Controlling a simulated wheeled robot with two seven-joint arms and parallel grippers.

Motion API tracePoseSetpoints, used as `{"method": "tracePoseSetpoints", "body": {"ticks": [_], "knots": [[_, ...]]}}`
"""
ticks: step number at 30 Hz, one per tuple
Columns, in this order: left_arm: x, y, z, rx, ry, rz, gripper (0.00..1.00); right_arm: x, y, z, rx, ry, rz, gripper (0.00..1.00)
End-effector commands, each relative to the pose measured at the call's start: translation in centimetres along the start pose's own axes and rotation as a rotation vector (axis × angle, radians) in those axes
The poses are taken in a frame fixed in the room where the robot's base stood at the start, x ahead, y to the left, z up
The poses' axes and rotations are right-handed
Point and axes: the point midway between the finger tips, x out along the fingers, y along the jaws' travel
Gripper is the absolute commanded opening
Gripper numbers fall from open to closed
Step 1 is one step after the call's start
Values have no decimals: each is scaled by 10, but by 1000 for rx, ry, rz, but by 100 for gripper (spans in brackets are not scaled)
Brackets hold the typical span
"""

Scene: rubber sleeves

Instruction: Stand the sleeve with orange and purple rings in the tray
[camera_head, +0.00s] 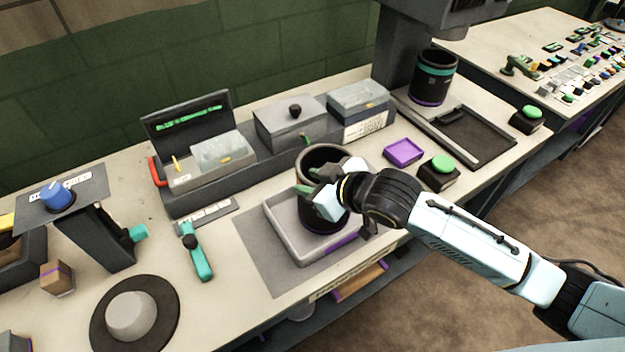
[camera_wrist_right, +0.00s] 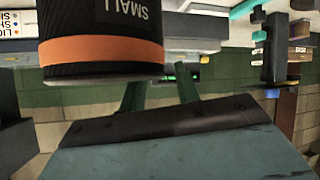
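The sleeve (camera_head: 318,218) is a dark, open-topped cylinder standing upright in the shallow grey tray (camera_head: 283,232). In the right wrist view, which is upside down, the sleeve (camera_wrist_right: 100,50) shows an orange ring near its rim and the word SMALL. My right gripper (camera_head: 308,188) is at the sleeve's near upper side. In the wrist view the green fingers (camera_wrist_right: 160,92) are spread apart. One passes partly behind the sleeve and the other is clear beside it, with a gap. My left gripper is not in view.
A teal-and-purple-ringed sleeve (camera_head: 434,78) stands at the back right. A purple block (camera_head: 403,152) and green-button box (camera_head: 439,172) are right of the tray. Lidded boxes (camera_head: 291,120) stand behind it. A teal-handled tool (camera_head: 197,255) and grey hat-shaped part (camera_head: 133,315) lie left.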

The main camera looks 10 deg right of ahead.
Motion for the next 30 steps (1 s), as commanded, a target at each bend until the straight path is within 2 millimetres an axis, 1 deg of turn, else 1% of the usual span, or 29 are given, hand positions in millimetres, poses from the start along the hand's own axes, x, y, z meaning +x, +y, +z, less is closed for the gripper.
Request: {"method": "tracePoseSetpoints", "body": {"ticks": [7, 10, 14, 21, 24, 27, 30], "knots": [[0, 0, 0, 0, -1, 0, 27, -2, 0, -1, 0, 0, 0, 32], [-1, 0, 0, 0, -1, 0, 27, -10, 1, -1, 0, 0, 0, 32], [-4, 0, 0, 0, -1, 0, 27, -32, 0, -1, -2, -1, -1, 32], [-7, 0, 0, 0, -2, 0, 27, -84, 0, 0, -2, -2, 0, 32], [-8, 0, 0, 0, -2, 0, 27, -100, 0, 0, -1, -2, 0, 32], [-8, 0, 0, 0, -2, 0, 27, -112, 0, 0, -1, -1, 0, 32], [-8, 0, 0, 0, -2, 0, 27, -119, 0, -1, 0, -1, -1, 32]]}}
